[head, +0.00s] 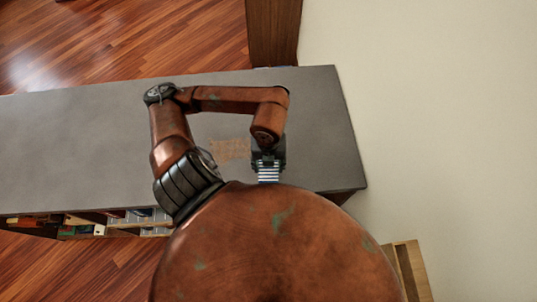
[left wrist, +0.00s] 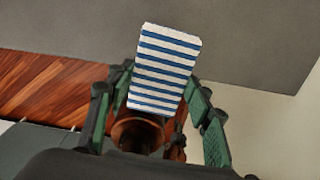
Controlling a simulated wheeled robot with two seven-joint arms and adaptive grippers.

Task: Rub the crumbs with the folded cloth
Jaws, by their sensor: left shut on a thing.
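The folded cloth (head: 268,175), white with blue stripes, is held in my left gripper (head: 268,161) near the front edge of the grey top. In the left wrist view the cloth (left wrist: 164,68) sits between the two green-padded fingers of the left gripper (left wrist: 158,82), which are shut on it. I cannot tell whether the cloth touches the top. The crumbs (head: 230,149) are a tan speckled patch on the grey top, just left of the gripper and cloth. My right gripper is not in view.
The grey top (head: 100,130) belongs to a low bookshelf with books (head: 85,229) along its front. It is clear to the left of my arm. A cream wall (head: 430,110) stands to the right. A brown wooden upright (head: 273,30) stands behind the top.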

